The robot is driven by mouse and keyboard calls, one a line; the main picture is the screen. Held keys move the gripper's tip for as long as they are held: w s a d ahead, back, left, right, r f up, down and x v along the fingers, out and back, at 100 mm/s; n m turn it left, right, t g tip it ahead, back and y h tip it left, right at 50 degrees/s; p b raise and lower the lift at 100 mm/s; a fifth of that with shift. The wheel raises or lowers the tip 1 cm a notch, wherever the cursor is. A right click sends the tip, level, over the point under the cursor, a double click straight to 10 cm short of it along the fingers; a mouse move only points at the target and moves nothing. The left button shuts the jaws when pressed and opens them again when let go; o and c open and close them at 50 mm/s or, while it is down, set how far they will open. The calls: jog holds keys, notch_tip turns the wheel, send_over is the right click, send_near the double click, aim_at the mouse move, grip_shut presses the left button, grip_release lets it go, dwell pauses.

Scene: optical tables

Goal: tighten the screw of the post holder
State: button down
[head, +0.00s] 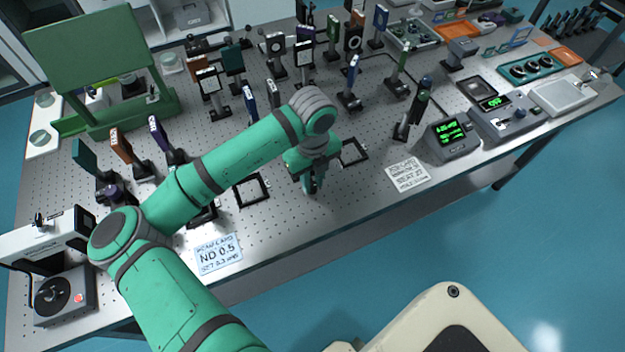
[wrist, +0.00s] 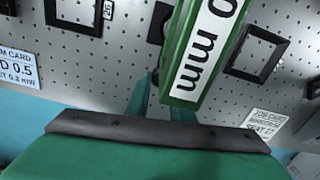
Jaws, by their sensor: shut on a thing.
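My gripper (head: 312,186) is low over the front middle of the optical table, pointing down. In the wrist view its green fingers (wrist: 160,98) are close together, partly behind a green-framed plate (wrist: 200,50) with a white label ending in "0 mm". This plate stands very near the camera and tilts in the picture. A dark part (wrist: 157,25), perhaps of the post holder, shows just left of the plate. The screw is hidden between the fingers and behind the plate. The post holder is mostly hidden by my wrist in the head view.
Empty black square frames lie left (head: 251,190) and right (head: 353,152) of my gripper. A blue-white "ND 0.5" card (head: 219,254) and a white card (head: 408,174) lie along the front edge. Several post-mounted optics stand behind. A display box (head: 452,138) is at right.

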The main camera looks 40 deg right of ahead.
aim_at(313, 185)
jog(key=shift+w+n, duration=0.1)
jog(key=shift+n, duration=0.4)
jog(key=c, duration=1.6)
grip_release()
jog(key=shift+o, duration=0.2)
jog(key=shift+r, duration=0.1)
notch_tip(313, 185, up, 11)
